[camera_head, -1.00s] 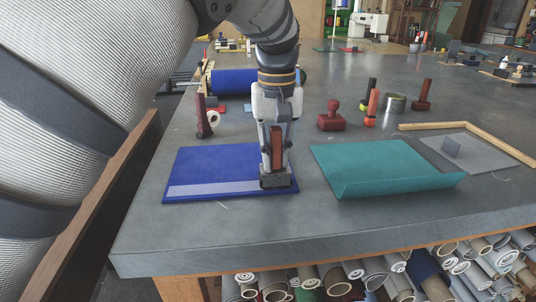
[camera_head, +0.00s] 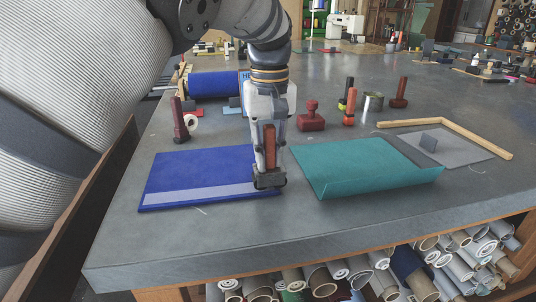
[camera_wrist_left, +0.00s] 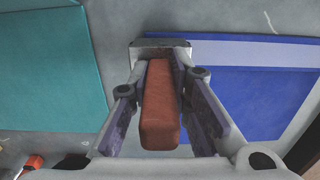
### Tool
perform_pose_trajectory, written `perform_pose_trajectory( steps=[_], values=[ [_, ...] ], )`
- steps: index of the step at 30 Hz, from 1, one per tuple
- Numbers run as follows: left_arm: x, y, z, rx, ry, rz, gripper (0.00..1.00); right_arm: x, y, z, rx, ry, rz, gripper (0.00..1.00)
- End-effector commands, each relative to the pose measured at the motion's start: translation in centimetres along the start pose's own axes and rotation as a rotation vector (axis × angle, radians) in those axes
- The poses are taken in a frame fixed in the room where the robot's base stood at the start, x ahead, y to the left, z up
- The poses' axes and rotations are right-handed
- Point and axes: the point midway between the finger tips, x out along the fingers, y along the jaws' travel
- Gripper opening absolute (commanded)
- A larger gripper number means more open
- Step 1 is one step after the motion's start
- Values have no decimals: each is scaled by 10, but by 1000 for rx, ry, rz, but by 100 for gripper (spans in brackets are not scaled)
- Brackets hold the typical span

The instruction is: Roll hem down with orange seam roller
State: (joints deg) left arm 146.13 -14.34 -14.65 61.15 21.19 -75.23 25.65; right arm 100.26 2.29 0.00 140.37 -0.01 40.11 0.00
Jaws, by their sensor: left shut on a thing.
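My left gripper (camera_head: 268,165) is shut on the rust-orange handle of a seam roller (camera_head: 269,142) with a broad dark grey head. The handle stands upright between the fingers; it also shows in the left wrist view (camera_wrist_left: 160,105). The head is low at the right end of the pale hem strip (camera_head: 200,194) along the near edge of a blue canvas (camera_head: 200,168). Whether the head touches the strip I cannot tell. In the left wrist view the strip (camera_wrist_left: 240,50) runs right from the head. My right gripper is not in view.
A teal canvas (camera_head: 360,163) with a raised near edge lies just right of the gripper. Bare table lies in front.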

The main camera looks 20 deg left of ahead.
Motion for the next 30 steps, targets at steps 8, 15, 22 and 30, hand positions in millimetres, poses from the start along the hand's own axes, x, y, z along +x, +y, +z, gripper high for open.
perform_pose_trajectory(
  steps=[8, 15, 22, 30],
  values=[
    [-41, 0, -1, 0, 8, 5, 0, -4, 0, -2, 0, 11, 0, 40],
    [-64, 0, -1, 1, 7, 3, 0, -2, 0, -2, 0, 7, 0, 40],
    [-66, -1, 0, 0, 7, 2, 0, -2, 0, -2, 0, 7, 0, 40],
    [-66, -1, 0, 0, 7, 3, 0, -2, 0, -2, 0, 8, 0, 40]
  ],
)
